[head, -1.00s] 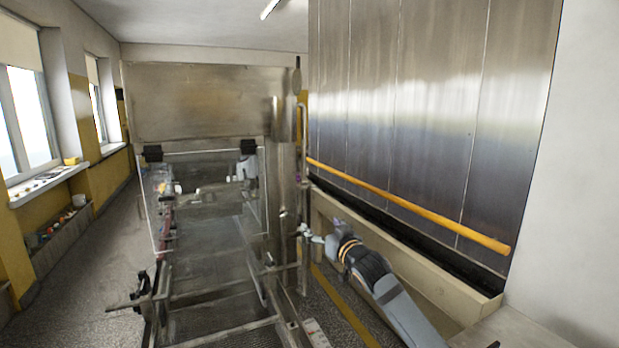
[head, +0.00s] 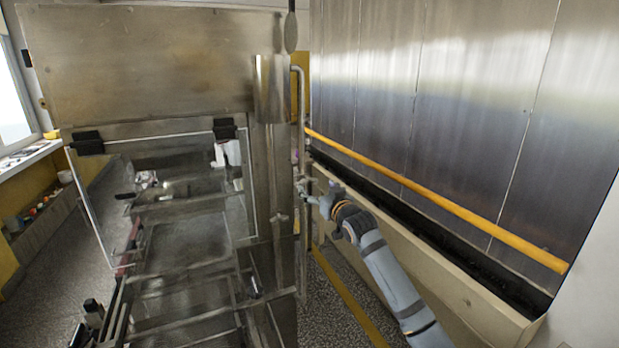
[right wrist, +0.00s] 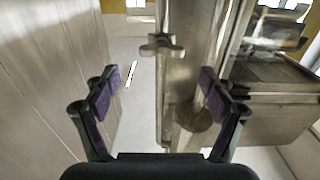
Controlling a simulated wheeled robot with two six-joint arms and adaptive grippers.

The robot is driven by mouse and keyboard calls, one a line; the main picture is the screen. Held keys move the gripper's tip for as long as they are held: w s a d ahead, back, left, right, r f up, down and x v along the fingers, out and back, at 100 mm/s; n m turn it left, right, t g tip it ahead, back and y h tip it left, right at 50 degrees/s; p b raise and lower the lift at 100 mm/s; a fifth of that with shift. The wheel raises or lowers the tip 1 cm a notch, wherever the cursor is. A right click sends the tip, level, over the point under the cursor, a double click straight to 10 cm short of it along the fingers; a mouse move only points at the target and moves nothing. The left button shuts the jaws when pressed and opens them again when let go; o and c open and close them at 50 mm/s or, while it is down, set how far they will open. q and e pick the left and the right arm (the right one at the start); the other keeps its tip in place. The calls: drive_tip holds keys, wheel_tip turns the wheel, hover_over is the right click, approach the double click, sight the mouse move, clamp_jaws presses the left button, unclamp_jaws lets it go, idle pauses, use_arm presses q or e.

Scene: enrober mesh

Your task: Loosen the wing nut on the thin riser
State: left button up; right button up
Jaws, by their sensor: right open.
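The wing nut (right wrist: 161,45) is a metal piece with rounded lobes, in the upper middle of the right wrist view. It sits in front of the thin riser (right wrist: 160,95), a narrow upright metal pipe beside a wider post. In the head view the thin riser (head: 301,110) stands right of the machine's post, and the nut is too small to make out clearly. My right gripper (right wrist: 160,85) is open, its purple-padded fingers apart with nothing between them. The nut shows beyond the fingertips, above their midline. In the head view the right gripper (head: 314,198) is close to the riser. My left gripper is not in view.
The metal machine frame (head: 140,75) fills the left of the head view. A yellow rail (head: 440,203) runs along the steel-panelled wall (head: 470,90) at right, above a beige ledge (head: 440,255). The floor strip between machine and ledge is narrow.

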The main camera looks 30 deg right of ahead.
sight(310, 182)
drive_tip(key=w+p, duration=0.1)
drive_tip(key=w, duration=0.4)
drive_tip(key=shift+w, duration=0.8)
drive_tip(key=c, duration=1.2)
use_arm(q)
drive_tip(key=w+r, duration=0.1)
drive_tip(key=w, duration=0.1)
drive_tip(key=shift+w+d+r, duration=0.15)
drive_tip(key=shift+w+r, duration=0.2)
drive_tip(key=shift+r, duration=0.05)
use_arm(e)
drive_tip(key=shift+o, duration=0.2)
